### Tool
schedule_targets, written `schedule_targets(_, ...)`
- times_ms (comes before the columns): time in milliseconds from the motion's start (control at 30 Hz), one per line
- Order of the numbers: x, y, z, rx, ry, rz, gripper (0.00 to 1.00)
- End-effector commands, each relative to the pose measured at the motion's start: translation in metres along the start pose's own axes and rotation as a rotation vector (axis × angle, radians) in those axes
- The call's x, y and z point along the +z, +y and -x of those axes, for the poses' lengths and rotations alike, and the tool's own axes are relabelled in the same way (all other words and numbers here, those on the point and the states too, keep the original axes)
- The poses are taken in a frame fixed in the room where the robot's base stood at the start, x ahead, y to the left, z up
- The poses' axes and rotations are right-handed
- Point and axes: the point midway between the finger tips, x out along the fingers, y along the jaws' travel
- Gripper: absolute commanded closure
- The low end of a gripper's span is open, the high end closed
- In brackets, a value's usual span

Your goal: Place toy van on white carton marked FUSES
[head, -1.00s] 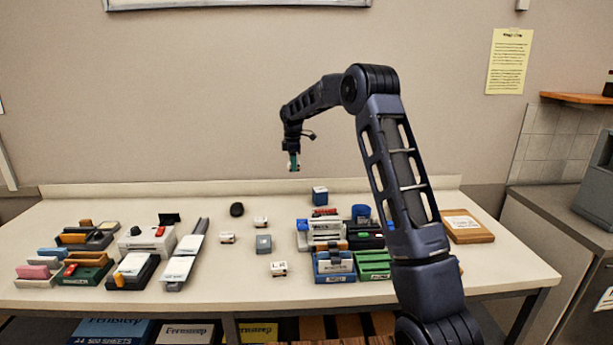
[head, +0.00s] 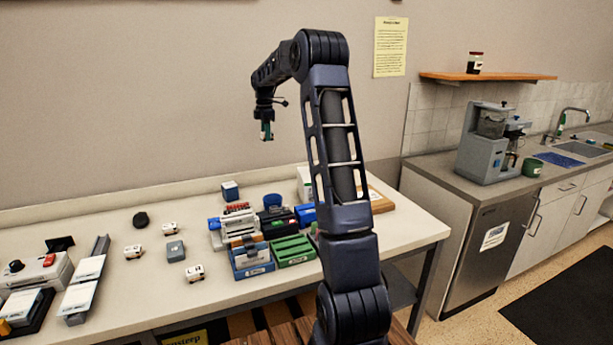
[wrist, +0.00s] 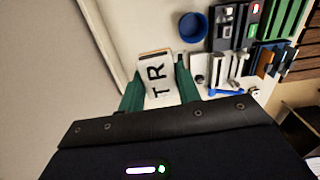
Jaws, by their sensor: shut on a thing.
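My gripper (head: 266,131) is raised above the back of the table in the head view. A white box (head: 304,181) stands at the back right of the table in the head view, partly hidden behind my arm. I cannot read any FUSES mark on it.
Blue and green trays (head: 292,250) and small office items crowd the table's middle right. A grey block (head: 176,251) and a black oval object (head: 141,219) lie left of them. A brown board (head: 381,204) lies partly behind my arm. A counter with a coffee machine (head: 489,143) is at right.

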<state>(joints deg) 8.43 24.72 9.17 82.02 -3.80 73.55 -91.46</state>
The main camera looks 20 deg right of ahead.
Motion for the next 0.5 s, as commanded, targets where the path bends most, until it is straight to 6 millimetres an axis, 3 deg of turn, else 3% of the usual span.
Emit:
schedule_targets(33, 0.022, -0.007, 0.007, 0.002, -0.001, -0.011, 0.89)
schedule_targets(200, 0.080, -0.031, 0.025, 0.002, -0.002, -0.027, 0.89)
schedule_targets(333, 0.114, -0.049, 0.036, 0.001, -0.002, -0.036, 0.89)
schedule_targets(500, 0.139, -0.064, 0.044, -0.001, -0.003, -0.042, 0.89)
